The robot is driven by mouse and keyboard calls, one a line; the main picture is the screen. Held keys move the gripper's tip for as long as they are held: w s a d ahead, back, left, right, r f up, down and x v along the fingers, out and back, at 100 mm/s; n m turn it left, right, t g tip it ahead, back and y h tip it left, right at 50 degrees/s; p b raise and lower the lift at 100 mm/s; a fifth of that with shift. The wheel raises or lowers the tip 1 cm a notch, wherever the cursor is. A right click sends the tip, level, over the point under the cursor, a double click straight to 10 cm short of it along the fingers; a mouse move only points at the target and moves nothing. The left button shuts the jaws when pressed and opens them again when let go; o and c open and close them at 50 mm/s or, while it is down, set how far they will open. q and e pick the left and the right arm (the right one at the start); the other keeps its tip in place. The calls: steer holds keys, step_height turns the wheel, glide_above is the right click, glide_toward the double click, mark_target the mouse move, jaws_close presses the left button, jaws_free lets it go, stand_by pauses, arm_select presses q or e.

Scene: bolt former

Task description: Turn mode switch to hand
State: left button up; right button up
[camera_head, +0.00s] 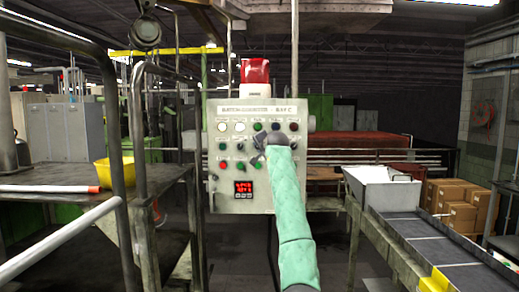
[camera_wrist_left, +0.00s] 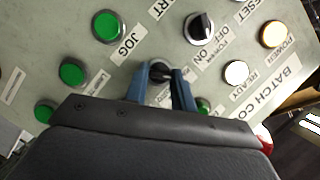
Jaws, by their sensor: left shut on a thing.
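The grey control panel (camera_head: 255,112) stands in the middle of the head view, with rows of coloured buttons and switches. My left gripper (camera_head: 264,145) is at the panel face, its green-sleeved arm reaching up from below. In the left wrist view its two blue fingers (camera_wrist_left: 161,80) are shut on a black switch knob (camera_wrist_left: 159,69), one finger on each side. I take this knob for the mode switch; its label and position marks are hidden by the gripper, so I cannot tell its setting. My right gripper is not in view.
Close to the held knob are a black power off/on switch (camera_wrist_left: 200,28), a green jog button (camera_wrist_left: 108,26) and a white ready lamp (camera_wrist_left: 236,72). A red beacon (camera_head: 255,70) tops the panel. A conveyor (camera_head: 430,245) lies right, metal railings (camera_head: 137,125) left.

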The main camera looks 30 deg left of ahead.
arm_select(q)
steer(key=shift+f, duration=0.15)
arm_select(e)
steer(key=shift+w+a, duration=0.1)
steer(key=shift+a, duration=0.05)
arm_select(q)
steer(key=o, duration=1)
steer(key=shift+a, duration=0.1)
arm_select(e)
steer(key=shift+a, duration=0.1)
arm_select(q)
steer(key=b+v, duration=0.3)
steer(key=v, duration=0.4)
steer(key=shift+s+d+b, duration=0.15)
steer(key=shift+d+b, duration=0.2)
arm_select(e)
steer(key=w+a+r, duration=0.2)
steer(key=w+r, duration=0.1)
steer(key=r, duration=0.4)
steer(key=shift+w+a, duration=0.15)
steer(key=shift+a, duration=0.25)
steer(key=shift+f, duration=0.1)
